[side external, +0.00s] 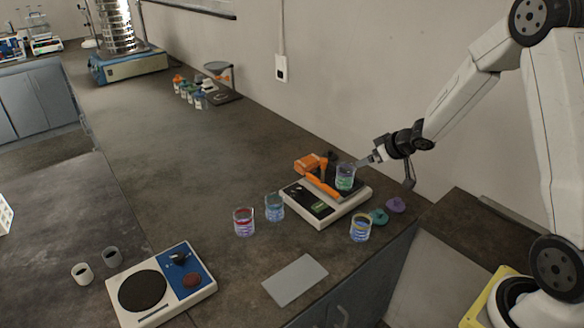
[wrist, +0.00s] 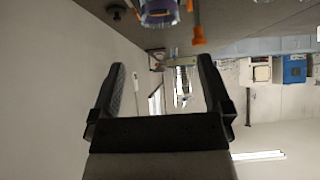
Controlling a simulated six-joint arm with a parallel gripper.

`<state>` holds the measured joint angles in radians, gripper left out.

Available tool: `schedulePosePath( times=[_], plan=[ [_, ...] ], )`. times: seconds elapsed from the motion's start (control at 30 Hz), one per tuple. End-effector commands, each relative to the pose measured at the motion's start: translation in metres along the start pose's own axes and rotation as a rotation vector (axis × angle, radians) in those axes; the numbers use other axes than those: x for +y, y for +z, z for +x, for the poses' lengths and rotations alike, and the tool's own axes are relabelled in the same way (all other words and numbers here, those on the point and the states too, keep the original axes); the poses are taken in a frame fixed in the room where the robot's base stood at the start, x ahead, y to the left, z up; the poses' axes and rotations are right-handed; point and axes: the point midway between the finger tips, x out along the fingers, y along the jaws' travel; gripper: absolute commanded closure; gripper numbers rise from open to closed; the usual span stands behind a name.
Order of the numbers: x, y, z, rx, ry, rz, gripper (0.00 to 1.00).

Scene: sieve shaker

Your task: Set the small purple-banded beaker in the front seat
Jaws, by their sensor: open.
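My gripper (side external: 372,160) is open and empty, just behind and above a beaker with green contents (side external: 345,177). That beaker stands on the device with an orange frame (side external: 325,218). In the wrist view, a clear beaker with a purple part (wrist: 158,14) shows at the top edge, beyond the open fingers (wrist: 165,75) and cut off by the frame. Other beakers stand on the bench: one with a red rim and purplish contents (side external: 244,222), a bluish one (side external: 274,207) and one with a yellow band (side external: 360,228). I cannot tell which is the small purple-banded one, nor make out the front seat.
A purple lump (side external: 396,205) and a teal lump (side external: 379,217) lie right of the device. A grey plate (side external: 295,279) lies in front. A hotplate-like unit (side external: 160,288) and two small cups (side external: 97,266) are at front left. The bench middle is clear.

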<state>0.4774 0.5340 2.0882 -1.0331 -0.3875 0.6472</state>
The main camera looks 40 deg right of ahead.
Motion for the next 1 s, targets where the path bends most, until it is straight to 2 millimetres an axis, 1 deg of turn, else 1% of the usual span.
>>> schedulePosePath(
  times=[0.43, 0.57, 0.67, 0.77, 0.87, 1.0],
  plan=[
    [0.000, 0.000, 0.000, 0.000, 0.001, 0.000, 0.00],
    [-0.004, -0.001, -0.003, -0.006, 0.010, -0.001, 0.00],
    [-0.012, -0.001, -0.007, -0.021, 0.028, -0.004, 0.00],
    [-0.024, 0.000, -0.016, -0.049, 0.055, -0.007, 0.00],
    [-0.042, 0.005, -0.029, -0.095, 0.084, -0.010, 0.00],
    [-0.071, 0.021, -0.053, -0.187, 0.112, -0.009, 0.00]
  ],
)
